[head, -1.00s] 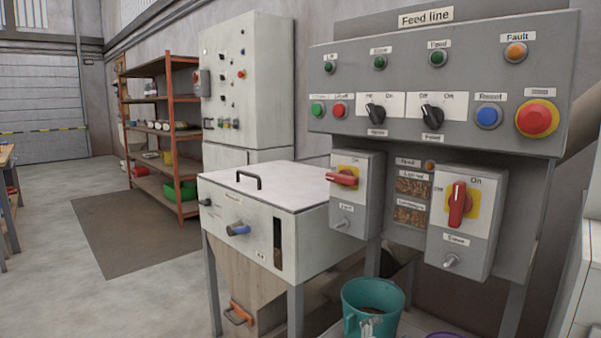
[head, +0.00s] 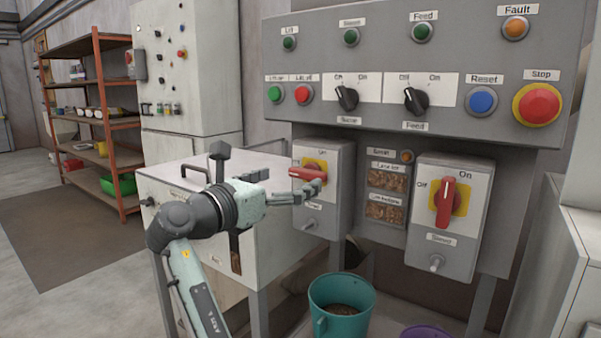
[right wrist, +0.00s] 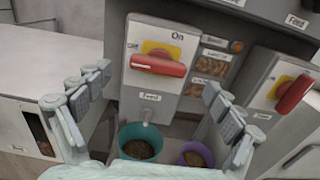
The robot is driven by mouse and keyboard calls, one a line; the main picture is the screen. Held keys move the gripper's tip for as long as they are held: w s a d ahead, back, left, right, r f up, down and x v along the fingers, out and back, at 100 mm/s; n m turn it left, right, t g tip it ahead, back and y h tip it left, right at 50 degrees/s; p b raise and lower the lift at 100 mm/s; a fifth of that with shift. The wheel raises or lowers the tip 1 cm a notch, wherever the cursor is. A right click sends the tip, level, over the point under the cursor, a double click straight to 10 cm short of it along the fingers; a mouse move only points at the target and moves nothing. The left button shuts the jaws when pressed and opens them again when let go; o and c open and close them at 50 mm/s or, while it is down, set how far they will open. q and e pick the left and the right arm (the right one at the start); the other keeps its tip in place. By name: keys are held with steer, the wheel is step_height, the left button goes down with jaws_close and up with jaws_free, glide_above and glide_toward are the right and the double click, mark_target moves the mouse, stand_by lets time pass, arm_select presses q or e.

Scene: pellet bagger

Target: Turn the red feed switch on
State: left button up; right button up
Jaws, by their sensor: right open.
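The feed switch is a red handle (right wrist: 158,65) on a yellow plate on a grey box, with a "Feed" label below it in the right wrist view. The handle lies horizontal, while "On" is printed above it. In the head view the handle (head: 308,174) is partly behind my fingers. My right gripper (head: 312,188) is in front of this box, open and empty. In the right wrist view its fingers (right wrist: 157,88) stand apart on either side of the handle, which looks beyond the fingertips. I cannot tell the exact gap. My left gripper is not in view.
A second box to the right has a red handle (head: 446,203) standing upright. Above is a panel with several buttons and black knobs, including a red stop button (head: 540,104). A teal bucket (head: 341,307) and a purple bowl (head: 428,331) are below. A white-topped hopper (head: 170,180) stands left.

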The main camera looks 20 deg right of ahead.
mark_target(304, 173)
steer(key=shift+x, duration=2.4)
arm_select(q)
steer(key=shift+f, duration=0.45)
arm_select(e)
steer(key=shift+a, duration=0.1)
steer(key=shift+c, duration=0.2)
steer(key=c, duration=1.1)
